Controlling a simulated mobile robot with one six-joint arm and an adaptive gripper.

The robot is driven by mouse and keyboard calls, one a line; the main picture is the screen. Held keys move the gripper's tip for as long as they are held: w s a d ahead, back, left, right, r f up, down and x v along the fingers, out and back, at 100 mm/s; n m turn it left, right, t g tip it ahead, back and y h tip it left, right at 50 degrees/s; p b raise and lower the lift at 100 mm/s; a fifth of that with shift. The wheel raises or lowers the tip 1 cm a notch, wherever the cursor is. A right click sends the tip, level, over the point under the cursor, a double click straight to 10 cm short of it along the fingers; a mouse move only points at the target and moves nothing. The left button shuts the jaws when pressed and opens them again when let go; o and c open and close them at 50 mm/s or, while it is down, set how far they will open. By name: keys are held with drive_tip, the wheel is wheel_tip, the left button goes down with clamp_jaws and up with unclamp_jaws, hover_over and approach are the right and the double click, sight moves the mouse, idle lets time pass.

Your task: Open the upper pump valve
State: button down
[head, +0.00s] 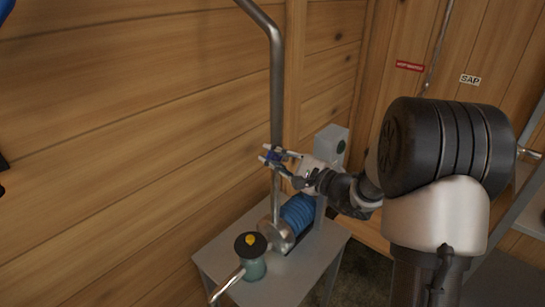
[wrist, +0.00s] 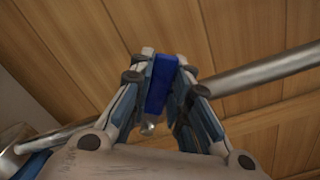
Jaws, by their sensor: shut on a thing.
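The upper pump valve has a blue handle (head: 273,155) on the upright metal pipe (head: 277,95) above the pump. My gripper (head: 269,156) reaches it from the right in the head view, with its fingers around the handle. In the wrist view the blue handle (wrist: 159,86) sits between the two fingertips of my gripper (wrist: 162,75), and the fingers are shut on it. The pipe (wrist: 255,73) runs slanting behind the fingers there. The valve body is mostly hidden by the fingers.
The blue-ribbed pump (head: 298,213) stands on a grey table (head: 312,268) below the gripper. A grey box (head: 333,143) is behind. The wooden wall (head: 120,130) is close on the left.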

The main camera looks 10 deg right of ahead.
drive_tip(key=shift+w+d+r+m, duration=0.1)
drive_tip(key=shift+r+m, duration=0.05)
drive_tip(key=shift+m, duration=0.25)
drive_tip(key=c, duration=1.5)
unclamp_jaws()
